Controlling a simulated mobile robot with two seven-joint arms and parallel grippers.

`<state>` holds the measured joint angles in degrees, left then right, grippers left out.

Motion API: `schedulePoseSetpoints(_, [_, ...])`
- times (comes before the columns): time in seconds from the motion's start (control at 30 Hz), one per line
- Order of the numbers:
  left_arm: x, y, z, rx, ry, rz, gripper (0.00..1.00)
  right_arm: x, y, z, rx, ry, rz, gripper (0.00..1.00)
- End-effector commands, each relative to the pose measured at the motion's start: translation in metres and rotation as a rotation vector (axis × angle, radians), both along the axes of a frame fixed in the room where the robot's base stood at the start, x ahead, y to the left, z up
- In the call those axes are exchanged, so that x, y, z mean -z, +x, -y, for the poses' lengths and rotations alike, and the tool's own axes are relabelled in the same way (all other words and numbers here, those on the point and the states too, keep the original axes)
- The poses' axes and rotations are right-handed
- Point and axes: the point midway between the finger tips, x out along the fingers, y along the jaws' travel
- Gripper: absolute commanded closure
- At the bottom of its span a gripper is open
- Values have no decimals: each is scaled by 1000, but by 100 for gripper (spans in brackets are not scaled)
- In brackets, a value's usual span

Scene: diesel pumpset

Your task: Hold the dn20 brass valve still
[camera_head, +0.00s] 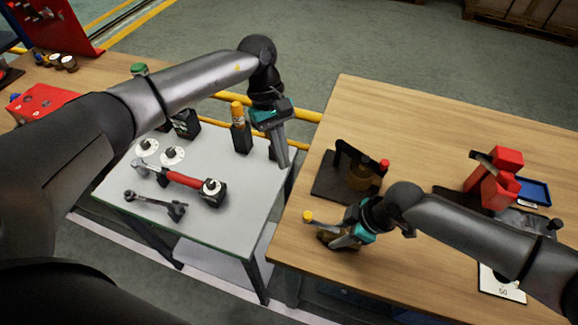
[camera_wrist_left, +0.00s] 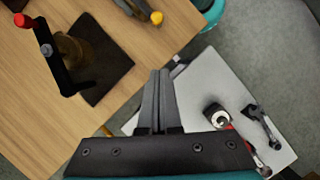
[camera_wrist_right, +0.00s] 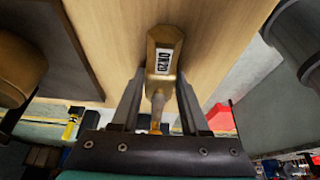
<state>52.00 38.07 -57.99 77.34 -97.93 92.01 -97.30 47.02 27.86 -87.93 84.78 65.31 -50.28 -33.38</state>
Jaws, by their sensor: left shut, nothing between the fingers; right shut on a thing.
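The dn20 brass valve (camera_wrist_right: 165,42) shows in the right wrist view as a brass body with a DN20 label. It sits at the front left corner of the right wooden table, and in the head view its body (camera_head: 325,237) is partly hidden by my gripper. My right gripper (camera_head: 343,242) is shut on the valve, with its fingers (camera_wrist_right: 157,108) on either side of the valve's narrow lower part in the right wrist view. My left gripper (camera_head: 283,162) is shut and empty, held over the gap between the tables. Its fingers (camera_wrist_left: 158,98) are together in the left wrist view.
A black fixture with a red knob (camera_head: 384,163) stands on a dark plate (camera_head: 330,185) behind the valve. The grey table (camera_head: 225,222) carries a red-handled wrench (camera_head: 185,180) and other tools.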

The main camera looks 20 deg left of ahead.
Motion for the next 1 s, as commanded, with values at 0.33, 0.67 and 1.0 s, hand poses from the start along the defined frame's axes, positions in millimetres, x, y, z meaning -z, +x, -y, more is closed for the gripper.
schedulePoseSetpoints(0.33, [71,-19,23,0,0,-6,100,0,0,0,0,1,0,100])
schedulePoseSetpoints(0.67, [77,-40,50,0,0,-1,100,0,0,0,0,1,0,100])
schedulePoseSetpoints(1.0, [76,-44,55,-1,2,-1,100,0,0,0,0,1,0,100])
